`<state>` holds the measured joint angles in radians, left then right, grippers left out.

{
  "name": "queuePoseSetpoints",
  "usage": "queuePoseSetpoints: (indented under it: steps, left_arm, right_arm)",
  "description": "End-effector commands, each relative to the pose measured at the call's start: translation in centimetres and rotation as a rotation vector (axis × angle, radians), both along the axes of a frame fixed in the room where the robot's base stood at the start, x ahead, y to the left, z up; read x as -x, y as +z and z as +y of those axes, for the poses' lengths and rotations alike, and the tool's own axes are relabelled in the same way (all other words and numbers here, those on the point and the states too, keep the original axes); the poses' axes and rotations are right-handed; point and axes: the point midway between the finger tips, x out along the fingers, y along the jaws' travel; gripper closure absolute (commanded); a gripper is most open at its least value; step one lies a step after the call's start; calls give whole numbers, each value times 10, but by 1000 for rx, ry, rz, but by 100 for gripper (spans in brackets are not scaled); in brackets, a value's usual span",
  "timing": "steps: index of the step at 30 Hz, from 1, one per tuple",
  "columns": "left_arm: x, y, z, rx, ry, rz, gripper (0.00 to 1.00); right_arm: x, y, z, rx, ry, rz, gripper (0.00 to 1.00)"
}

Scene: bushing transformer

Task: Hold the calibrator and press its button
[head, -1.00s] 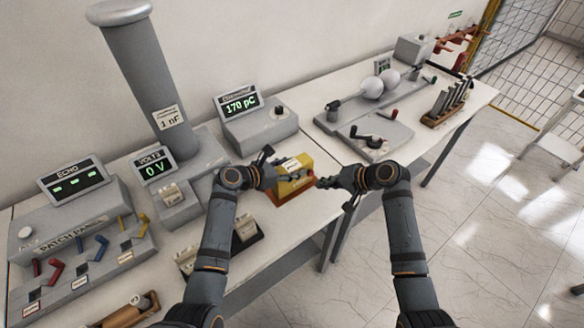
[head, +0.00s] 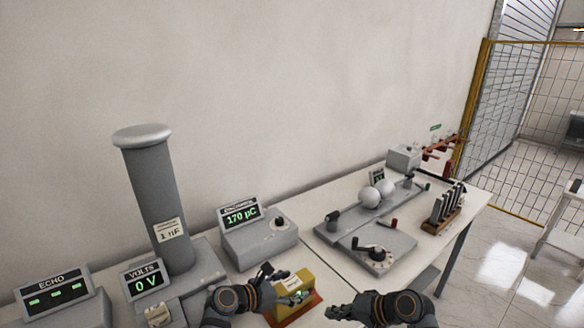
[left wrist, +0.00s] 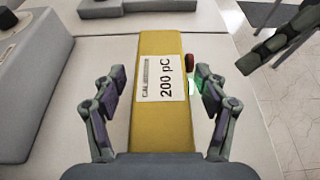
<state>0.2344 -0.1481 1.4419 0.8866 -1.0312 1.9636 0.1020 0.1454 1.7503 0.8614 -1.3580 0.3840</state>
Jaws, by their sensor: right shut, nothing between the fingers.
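The calibrator is a yellow box (head: 294,284) on a red-orange base (head: 304,309) at the table's front edge. In the left wrist view the calibrator (left wrist: 160,117) carries a "200 pC" label, and a red button (left wrist: 189,62) sticks out of its right side. My left gripper (head: 283,288) is open around it. In the left wrist view its fingers (left wrist: 160,88) flank the box with visible gaps. A green glow shows beside the right finger. My right gripper (head: 333,311) is shut and empty, to the right of the calibrator and apart from it.
A grey meter (head: 258,242) reading 170 stands behind the calibrator. A grey column (head: 158,200) and a "0 V" display (head: 146,281) are at left.

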Motion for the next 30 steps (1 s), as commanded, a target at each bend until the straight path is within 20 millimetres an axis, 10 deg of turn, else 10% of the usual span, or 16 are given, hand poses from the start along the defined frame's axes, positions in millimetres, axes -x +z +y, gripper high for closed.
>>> queuePoseSetpoints:
  steps: [30]
  left_arm:
    - [66, 46, 90, 1, -1, 1, 27]
  right_arm:
    - [0, 0, 0, 0, 0, 0, 100]
